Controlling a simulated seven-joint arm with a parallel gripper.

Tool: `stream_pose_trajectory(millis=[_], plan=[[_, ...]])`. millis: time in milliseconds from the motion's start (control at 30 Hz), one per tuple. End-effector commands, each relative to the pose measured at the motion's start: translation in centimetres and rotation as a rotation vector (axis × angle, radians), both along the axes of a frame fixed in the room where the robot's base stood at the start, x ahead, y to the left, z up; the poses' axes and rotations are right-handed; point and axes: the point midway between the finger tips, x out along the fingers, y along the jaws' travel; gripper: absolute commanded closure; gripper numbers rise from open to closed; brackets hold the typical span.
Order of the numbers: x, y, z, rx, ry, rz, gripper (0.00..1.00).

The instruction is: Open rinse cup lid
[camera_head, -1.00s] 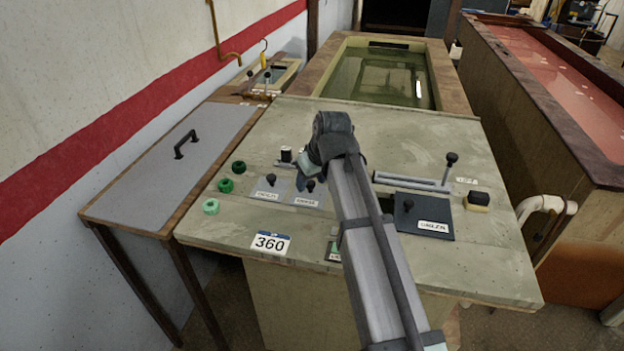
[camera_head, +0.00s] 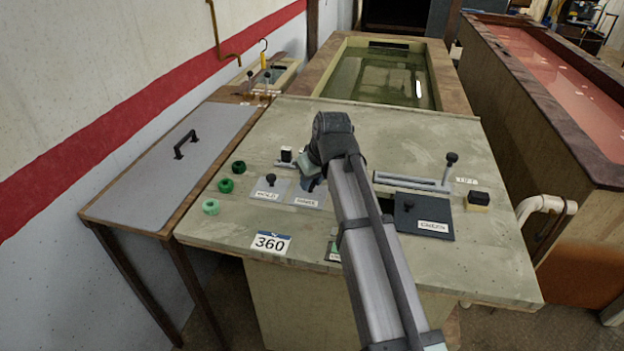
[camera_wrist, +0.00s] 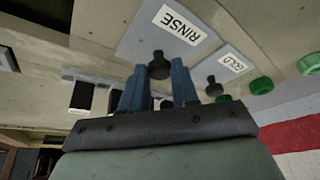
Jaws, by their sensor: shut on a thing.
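The rinse lid (camera_head: 307,201) is a small grey plate with a black knob and a white label. It looks flat on the pale bench top. In the wrist view its label reads RINSE, and its black knob (camera_wrist: 159,66) stands between my blue fingers. My gripper (camera_wrist: 160,80) is shut on that knob. In the head view my gripper (camera_head: 310,180) is over the lid and hides the knob. The similar gold lid (camera_head: 265,193), with its own knob, is just left of the rinse lid; it also shows in the wrist view (camera_wrist: 228,62).
Green rings (camera_head: 226,185) line the bench's left side. A dark plate with a knob (camera_head: 424,222), a slide rail (camera_head: 412,182) and a black-topped block (camera_head: 478,198) are to the right. A 360 card (camera_head: 270,243) is in front. A filled tank (camera_head: 385,75) lies behind.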

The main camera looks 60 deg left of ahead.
Motion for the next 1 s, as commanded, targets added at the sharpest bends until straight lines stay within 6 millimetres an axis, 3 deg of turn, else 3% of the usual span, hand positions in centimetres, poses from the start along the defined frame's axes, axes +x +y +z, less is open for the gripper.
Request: stream_pose_trajectory(millis=[267,667,967,1000], plan=[[-0.3,-0.3,0.0,0.0,0.0,0.0,1.0],[-5.3,-5.4,-0.1,0.0,0.0,0.001,1.0],[-5.4,-5.4,0.0,-0.001,-0.001,-0.001,1.0],[-5.4,-5.4,0.0,-0.001,-0.001,-0.001,0.69]])
